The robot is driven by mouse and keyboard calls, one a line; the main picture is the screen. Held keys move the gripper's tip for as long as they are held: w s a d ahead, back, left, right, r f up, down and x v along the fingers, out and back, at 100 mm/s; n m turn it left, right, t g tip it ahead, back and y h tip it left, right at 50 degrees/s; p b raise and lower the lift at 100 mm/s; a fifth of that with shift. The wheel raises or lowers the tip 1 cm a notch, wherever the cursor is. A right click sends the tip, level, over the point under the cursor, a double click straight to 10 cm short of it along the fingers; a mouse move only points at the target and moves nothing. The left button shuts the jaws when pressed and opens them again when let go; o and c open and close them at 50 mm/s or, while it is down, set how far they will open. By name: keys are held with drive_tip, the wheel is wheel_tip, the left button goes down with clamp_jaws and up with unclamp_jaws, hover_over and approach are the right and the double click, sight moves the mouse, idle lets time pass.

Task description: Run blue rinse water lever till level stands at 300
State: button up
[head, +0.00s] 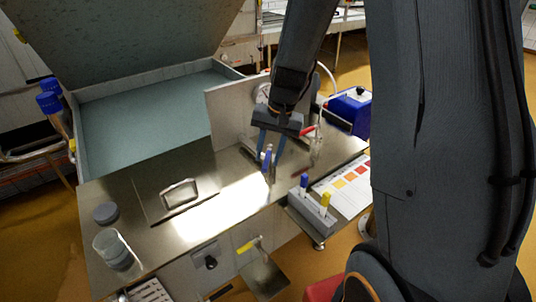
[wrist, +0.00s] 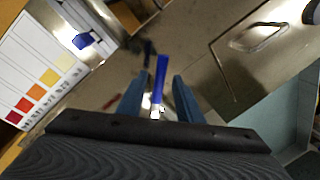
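The blue lever (head: 267,158) stands on the steel counter, below my gripper (head: 271,148) in the head view. In the wrist view the blue lever (wrist: 161,75) shows between the two blue fingers of my gripper (wrist: 159,82). The fingers are apart, with a gap on each side of the lever, so the gripper is open.
A red lever (head: 307,131) is close behind the gripper's right side. A holder with blue and yellow-topped items (head: 315,212) and a colour chart (head: 345,187) sit front right. A pale upright panel (head: 228,117) stands left of the gripper. A lidded basin (head: 150,115) is at back left.

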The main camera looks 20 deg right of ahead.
drive_tip(key=shift+f, duration=0.25)
clamp_jaws()
